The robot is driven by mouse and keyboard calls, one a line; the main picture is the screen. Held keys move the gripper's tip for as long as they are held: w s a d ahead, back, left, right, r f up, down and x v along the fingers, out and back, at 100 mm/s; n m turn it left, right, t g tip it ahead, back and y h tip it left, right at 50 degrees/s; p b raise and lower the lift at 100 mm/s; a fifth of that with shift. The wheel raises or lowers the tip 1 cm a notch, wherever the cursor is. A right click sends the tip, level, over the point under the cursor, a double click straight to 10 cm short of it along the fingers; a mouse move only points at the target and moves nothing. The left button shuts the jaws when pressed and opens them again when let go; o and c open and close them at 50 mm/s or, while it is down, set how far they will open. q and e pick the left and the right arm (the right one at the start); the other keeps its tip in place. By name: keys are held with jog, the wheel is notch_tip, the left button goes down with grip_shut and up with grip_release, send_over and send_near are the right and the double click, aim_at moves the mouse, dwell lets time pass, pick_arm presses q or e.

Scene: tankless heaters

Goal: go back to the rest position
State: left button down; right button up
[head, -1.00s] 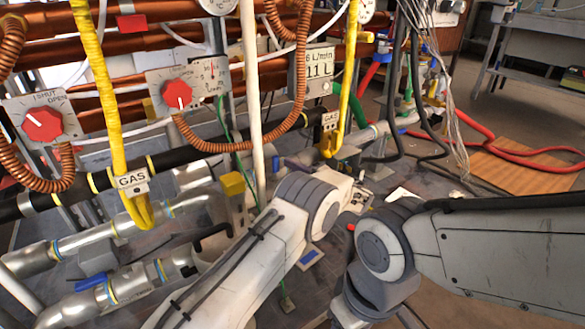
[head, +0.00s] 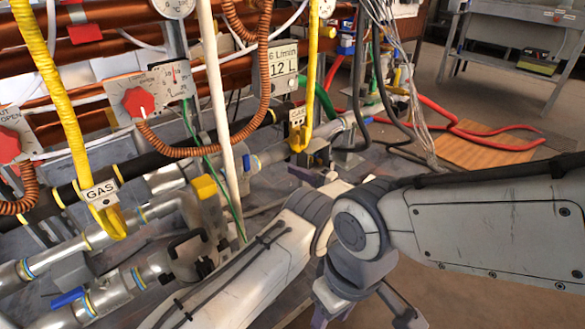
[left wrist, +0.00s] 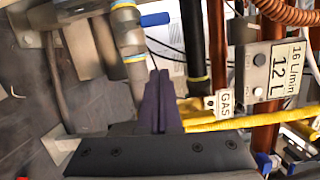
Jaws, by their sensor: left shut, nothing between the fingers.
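My left arm comes in from the lower left in the head view. Its gripper (head: 328,172) shows small and partly hidden beyond the wrist, near the yellow gas hose end with a GAS tag (head: 297,116). In the left wrist view the dark purple fingers (left wrist: 158,103) are together and empty. They point towards the pipework, beside a silver pipe (left wrist: 130,50) and left of the GAS tag (left wrist: 225,104).
The heater pipework fills the left, with a red dial (head: 138,102), a display reading 12 L (head: 284,68) and a second yellow hose (head: 60,95). Red hoses (head: 495,140) lie by a wooden board (head: 485,152). Open floor lies towards the grey bench (head: 515,45).

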pick_arm(q)
jog(key=s+a+r+m+g+h+p, duration=0.15)
jog(key=s+r+g+h+p, duration=0.5)
jog(key=s+r, duration=0.7)
jog(key=s+a+r+n+g+h+p, duration=0.1)
jog(key=s+r+h+p, duration=0.2)
jog(key=s, duration=0.7)
jog(key=s+r+g+h+p, duration=0.1)
jog(key=s+r+h+p, duration=0.2)
jog(key=s, duration=0.7)
jog(key=s+a+r+n+g+h+p, duration=0.1)
jog(key=s+r+g+h+p, duration=0.2)
jog(key=s, duration=0.7)
notch_tip(320, 180, up, 38)
jog(key=t+p, duration=0.1)
jog(key=p, duration=3.6)
jog(key=shift+s+f+h+p, duration=0.15)
jog(key=shift+f+h+p, duration=0.1)
jog(key=shift+h+p, duration=0.15)
jog(key=shift+d+t, duration=0.1)
jog(key=shift+t, duration=0.15)
